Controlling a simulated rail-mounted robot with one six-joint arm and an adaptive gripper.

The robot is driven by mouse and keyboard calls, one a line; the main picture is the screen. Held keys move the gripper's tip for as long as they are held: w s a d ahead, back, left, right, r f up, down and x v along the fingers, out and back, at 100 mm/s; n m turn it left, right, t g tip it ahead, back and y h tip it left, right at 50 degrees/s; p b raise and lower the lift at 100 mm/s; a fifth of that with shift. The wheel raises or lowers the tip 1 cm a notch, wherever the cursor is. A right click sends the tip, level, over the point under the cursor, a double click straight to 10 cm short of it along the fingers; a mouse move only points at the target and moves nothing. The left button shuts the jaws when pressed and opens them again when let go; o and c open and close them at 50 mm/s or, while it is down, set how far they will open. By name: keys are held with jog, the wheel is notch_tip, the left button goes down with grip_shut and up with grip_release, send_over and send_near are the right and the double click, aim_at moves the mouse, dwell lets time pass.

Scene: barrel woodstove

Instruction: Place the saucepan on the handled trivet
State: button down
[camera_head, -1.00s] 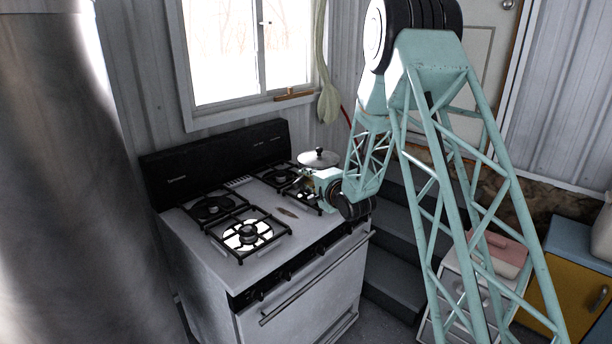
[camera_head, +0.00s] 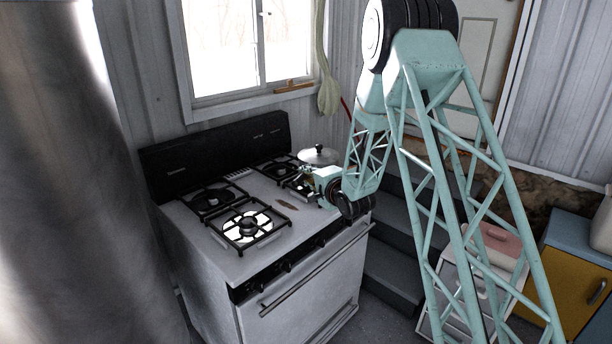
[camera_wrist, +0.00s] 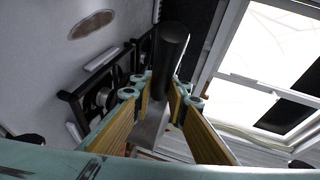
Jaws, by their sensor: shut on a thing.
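The saucepan (camera_head: 318,156) is at the back right of the stove top in the head view, with a pale lid and a black knob. My gripper (camera_head: 305,179) is at its near side, low over the right burners. In the wrist view my gripper (camera_wrist: 160,93) has its two yellow-padded fingers on either side of a dark, round bar (camera_wrist: 171,42), which looks like the saucepan's handle. The jaws are shut on it. My wrist hides part of the pan's side and base, so I cannot tell whether it touches the grate. I cannot make out the handled trivet.
The white stove (camera_head: 262,222) has black burner grates (camera_head: 248,226) at left and a dark backguard (camera_head: 216,158) behind. Grey steps (camera_head: 393,235) stand to its right. A window (camera_head: 250,50) is above. A yellow-fronted cabinet (camera_head: 572,275) is at far right.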

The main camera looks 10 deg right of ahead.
jog(key=shift+r, duration=0.15)
jog(key=c, duration=2.5)
grip_release()
jog(key=shift+o, duration=0.2)
jog(key=shift+s+f, duration=0.1)
jog(key=shift+f, duration=0.25)
jog(key=v, duration=1.2)
jog(key=shift+r, duration=0.2)
